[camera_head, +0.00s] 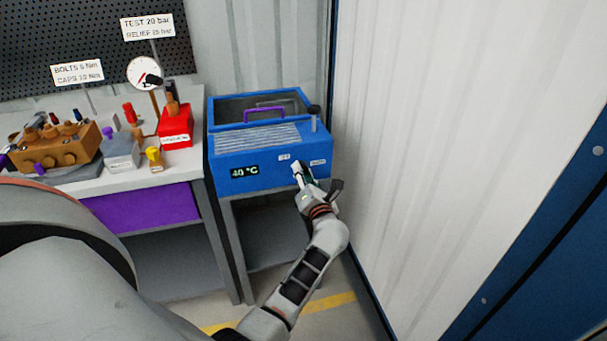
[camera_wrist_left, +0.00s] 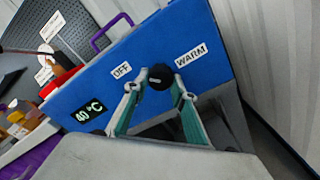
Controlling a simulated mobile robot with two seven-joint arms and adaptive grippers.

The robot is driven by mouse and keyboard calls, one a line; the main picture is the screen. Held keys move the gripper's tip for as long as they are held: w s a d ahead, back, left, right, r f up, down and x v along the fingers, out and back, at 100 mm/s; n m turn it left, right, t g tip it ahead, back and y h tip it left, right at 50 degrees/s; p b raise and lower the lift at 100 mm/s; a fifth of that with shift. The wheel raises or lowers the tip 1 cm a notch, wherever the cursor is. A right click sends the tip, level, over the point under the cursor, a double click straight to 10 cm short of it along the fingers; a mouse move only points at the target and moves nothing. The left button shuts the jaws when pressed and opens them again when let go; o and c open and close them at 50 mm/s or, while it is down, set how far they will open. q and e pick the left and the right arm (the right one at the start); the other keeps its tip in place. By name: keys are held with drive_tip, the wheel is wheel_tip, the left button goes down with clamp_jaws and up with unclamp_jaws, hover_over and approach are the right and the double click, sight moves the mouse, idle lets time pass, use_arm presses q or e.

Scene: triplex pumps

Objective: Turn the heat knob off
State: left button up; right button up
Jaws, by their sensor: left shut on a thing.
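The black heat knob (camera_wrist_left: 159,77) is on the front of the blue heater box (camera_head: 228,156), which also fills much of the wrist view (camera_wrist_left: 95,71). An OFF label (camera_wrist_left: 122,70) is left of the knob and a WARM label (camera_wrist_left: 189,56) is right of it. The box's display (camera_wrist_left: 90,111) reads 40 °C. My left gripper (camera_wrist_left: 160,84) has its two fingertips on either side of the knob and is shut on it. In the head view, my left gripper (camera_head: 303,172) hides the knob. I cannot tell which way the knob points. My right gripper is not in view.
A workbench (camera_head: 190,178) with a purple drawer (camera_head: 140,209) stands left of the box, carrying a brown pump block (camera_head: 55,150), a red block (camera_head: 175,125) and a gauge (camera_head: 144,72). A purple handle (camera_head: 264,114) is on the box top. A white corrugated wall (camera_head: 430,130) is close at right.

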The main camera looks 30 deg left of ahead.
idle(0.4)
use_arm(q)
drive_tip(key=o, duration=1.1)
drive_tip(key=shift+c, duration=0.2)
